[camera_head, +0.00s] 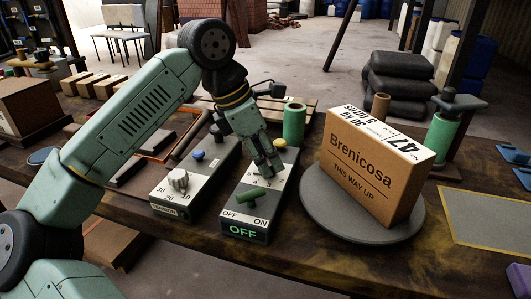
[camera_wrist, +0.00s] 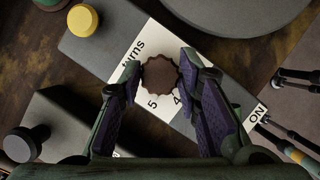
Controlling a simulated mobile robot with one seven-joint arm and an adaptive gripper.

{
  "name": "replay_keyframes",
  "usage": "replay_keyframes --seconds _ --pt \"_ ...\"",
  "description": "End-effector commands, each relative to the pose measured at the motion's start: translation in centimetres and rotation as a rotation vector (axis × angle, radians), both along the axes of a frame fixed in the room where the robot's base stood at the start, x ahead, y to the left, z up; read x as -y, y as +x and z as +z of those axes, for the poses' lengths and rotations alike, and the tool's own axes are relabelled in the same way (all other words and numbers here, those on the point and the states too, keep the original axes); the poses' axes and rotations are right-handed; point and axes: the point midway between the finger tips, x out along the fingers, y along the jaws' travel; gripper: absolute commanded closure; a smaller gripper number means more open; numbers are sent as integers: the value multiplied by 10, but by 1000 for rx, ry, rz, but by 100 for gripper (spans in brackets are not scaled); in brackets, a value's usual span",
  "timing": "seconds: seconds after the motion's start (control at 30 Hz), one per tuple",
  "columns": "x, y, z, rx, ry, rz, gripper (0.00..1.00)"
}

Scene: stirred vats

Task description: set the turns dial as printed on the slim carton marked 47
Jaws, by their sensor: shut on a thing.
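The turns dial (camera_wrist: 160,75) is a dark brown scalloped knob on a pale plate lettered "turns". The digits 5 and 4 show at its near side; where it points I cannot tell. My gripper (camera_wrist: 158,74) is shut on the dial, one finger on each side. In the head view my gripper (camera_head: 266,170) hides most of the dial. The brown carton (camera_head: 365,165) reads "Brenicosa" and "THIS WAY UP". Its white top label (camera_head: 378,134) is upside down, with 47, 30 KG and what looks like 5 TURNS in small print. It stands on a round grey turntable (camera_head: 322,222).
A second box (camera_head: 172,203) with a white knob (camera_head: 177,180) and blue button stands left. A green cylinder (camera_head: 294,124) stands behind.

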Motion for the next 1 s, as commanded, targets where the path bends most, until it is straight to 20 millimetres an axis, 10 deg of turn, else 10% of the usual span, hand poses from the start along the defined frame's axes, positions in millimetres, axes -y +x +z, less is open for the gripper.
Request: replay_keyframes --seconds 0.6,0.63,1.0 --pt "0 1 0 2 0 -41 97" --pt "0 1 0 2 0 -41 68" --pt "0 0 0 1 0 -41 49"
